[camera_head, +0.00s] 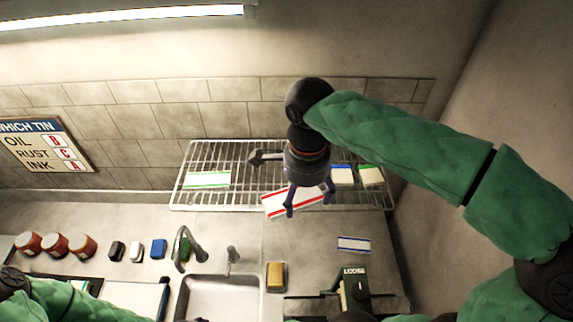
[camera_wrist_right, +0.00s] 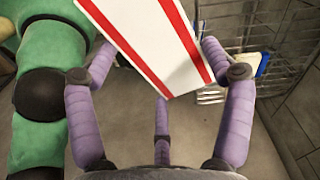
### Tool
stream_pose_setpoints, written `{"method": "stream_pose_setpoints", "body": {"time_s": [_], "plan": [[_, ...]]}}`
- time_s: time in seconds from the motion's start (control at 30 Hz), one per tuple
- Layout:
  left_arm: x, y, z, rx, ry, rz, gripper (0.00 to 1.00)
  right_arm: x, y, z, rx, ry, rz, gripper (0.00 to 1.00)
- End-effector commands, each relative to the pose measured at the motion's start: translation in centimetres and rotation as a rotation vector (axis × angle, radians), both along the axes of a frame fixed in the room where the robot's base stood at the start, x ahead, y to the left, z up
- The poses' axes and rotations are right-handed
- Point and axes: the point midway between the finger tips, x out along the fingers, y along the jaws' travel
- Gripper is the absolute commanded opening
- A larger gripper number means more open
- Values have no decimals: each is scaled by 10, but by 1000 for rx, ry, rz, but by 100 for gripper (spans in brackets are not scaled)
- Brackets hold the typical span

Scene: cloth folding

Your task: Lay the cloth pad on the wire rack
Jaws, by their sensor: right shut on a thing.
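The cloth pad (camera_head: 274,206), white with red stripes, is held in my right gripper (camera_head: 308,201) in front of the wire rack (camera_head: 233,161). In the head view it overlaps the rack's front part; I cannot tell whether it touches the wires. In the right wrist view the pad (camera_wrist_right: 153,38) lies flat and slanted between the fingers of the right gripper (camera_wrist_right: 158,62), which are shut on its two long sides. The gripper hides part of the pad in the head view. My left gripper is not in view.
A green-striped cloth (camera_head: 206,180) lies on the rack's left part; a blue-and-white block (camera_head: 342,176) and a green-and-white one (camera_head: 371,176) sit at its right. A blue-striped cloth (camera_head: 353,244), yellow sponge (camera_head: 276,276) and sink (camera_head: 218,298) are below. Bare wires show between.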

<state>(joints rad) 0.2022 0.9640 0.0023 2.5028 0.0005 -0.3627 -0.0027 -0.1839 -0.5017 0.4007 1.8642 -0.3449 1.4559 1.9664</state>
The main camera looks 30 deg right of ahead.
Motion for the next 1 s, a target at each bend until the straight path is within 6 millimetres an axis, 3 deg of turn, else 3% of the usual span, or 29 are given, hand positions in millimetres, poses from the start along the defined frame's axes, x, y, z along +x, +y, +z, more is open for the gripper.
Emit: {"method": "stream_pose_setpoints", "body": {"time_s": [0.43,0.7,1.0], "plan": [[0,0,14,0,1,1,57,83,-32,-39,1,4,-3,49],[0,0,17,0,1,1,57,111,-43,-81,0,3,0,49],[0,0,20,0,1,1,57,126,-49,-103,0,3,0,49]]}}
